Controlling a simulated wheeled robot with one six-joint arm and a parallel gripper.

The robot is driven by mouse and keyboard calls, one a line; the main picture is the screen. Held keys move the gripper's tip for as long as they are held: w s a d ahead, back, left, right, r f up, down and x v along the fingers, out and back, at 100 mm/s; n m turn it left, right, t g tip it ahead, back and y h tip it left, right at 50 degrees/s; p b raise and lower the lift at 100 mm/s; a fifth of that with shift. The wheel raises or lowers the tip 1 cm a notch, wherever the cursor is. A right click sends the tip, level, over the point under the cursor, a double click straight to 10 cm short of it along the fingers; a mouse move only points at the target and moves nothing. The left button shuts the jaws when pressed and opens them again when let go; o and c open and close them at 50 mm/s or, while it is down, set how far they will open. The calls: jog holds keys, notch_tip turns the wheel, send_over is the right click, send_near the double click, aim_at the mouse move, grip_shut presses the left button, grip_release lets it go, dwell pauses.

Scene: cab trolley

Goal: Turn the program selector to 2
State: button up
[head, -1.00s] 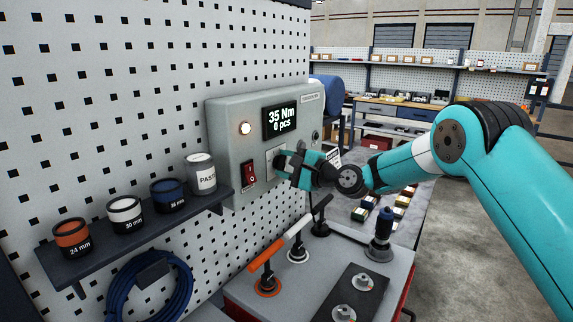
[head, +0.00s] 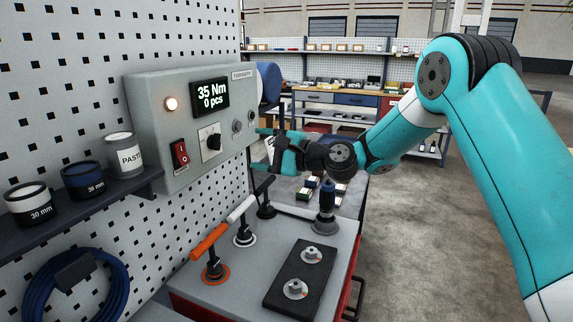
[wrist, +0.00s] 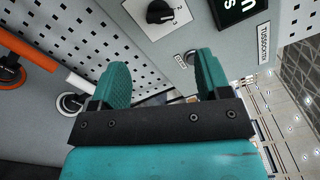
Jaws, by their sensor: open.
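The program selector (head: 211,141) is a black knob on a white plate on the front of the grey control box (head: 160,120). It also shows at the top of the wrist view (wrist: 160,12), with part of a "2" mark beside it. The knob's exact pointing is too small to tell. My gripper (head: 262,146) is open and empty, to the right of the knob and apart from it. In the wrist view its two teal fingers (wrist: 162,85) are spread, below the knob.
The box carries a display (head: 210,97) reading 35 Nm and 0 pcs, a lit lamp (head: 171,104), a red switch (head: 180,153) and small round fittings (head: 238,126). Below stand handled tools (head: 240,212) and a black plate (head: 298,275) on the trolley top.

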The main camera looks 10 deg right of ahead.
jog(key=b+v, duration=0.1)
jog(key=v, duration=0.5)
jog(key=shift+d, duration=0.15)
jog(key=shift+s, duration=0.15)
jog(key=s+a+n+g+h, duration=0.2)
jog(key=s+a+n+g, duration=0.3)
jog(key=s, duration=0.4)
jog(key=s+a+n+g+h, duration=0.2)
jog(key=s+a+n, duration=0.1)
jog(key=s+n, duration=0.4)
jog(key=s+d+f+n+g+h, duration=0.2)
jog(key=s+d+n+h, duration=0.1)
jog(key=s, duration=0.6)
jog(key=s+d+f+n+g+h, duration=0.1)
jog(key=s+d+f+n+h, duration=0.2)
jog(key=s, duration=0.7)
jog(key=shift+s+d+n+g, duration=0.2)
jog(key=shift+d+n+g, duration=0.2)
jog(key=shift+d, duration=0.2)
